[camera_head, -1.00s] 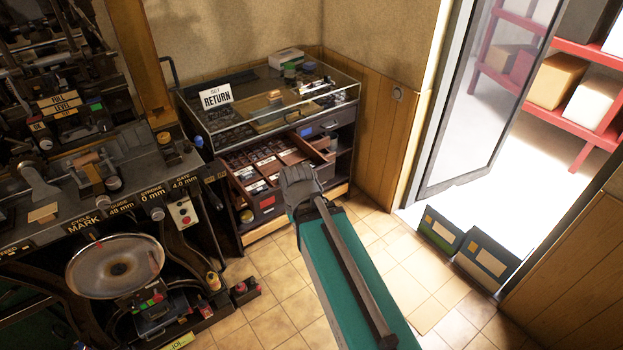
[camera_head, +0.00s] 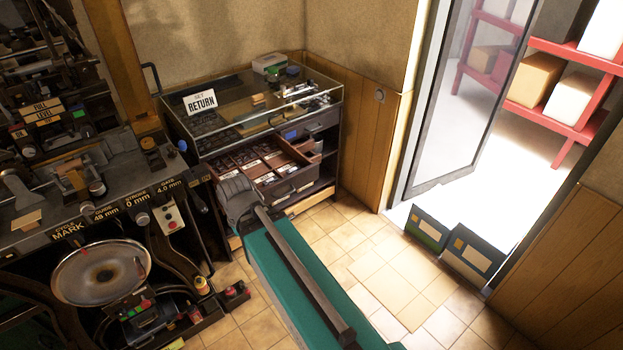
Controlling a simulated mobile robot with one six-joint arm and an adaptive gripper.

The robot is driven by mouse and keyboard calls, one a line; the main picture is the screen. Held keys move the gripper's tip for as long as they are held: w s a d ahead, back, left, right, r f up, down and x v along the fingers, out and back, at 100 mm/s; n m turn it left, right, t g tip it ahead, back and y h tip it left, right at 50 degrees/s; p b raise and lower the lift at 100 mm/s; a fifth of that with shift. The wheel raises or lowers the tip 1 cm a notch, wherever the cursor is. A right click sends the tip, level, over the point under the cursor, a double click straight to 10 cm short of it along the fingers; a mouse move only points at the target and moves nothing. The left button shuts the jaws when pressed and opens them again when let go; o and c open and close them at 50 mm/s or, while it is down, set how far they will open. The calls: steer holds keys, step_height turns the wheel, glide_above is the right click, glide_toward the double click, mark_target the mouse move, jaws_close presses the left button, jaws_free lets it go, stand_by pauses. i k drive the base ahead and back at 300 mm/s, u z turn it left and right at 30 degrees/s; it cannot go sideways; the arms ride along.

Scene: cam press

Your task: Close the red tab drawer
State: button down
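The open drawer (camera_head: 290,187) sticks out of the dark cabinet under the glass display case, with its divided tray of small labelled pieces showing. A metal handle shows on its front. No red tab is visible now; the left part of the front is hidden behind my gripper. My gripper (camera_head: 236,200) is at the drawer's left front corner, at the end of my green arm. It is seen from behind, so its fingertips are hidden, and I cannot tell whether it touches the drawer.
A drawer with a blue tab (camera_head: 290,135) sits shut above. The glass case (camera_head: 255,105) carries a RETURN sign (camera_head: 200,101). A press machine (camera_head: 95,200) stands close on the left. Two boxes (camera_head: 470,257) stand by the open doorway. The tiled floor right of the cabinet is clear.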

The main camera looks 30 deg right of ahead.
mark_target(263, 158)
steer(key=u, duration=0.1)
steer(key=i, duration=1)
steer(key=z, duration=0.1)
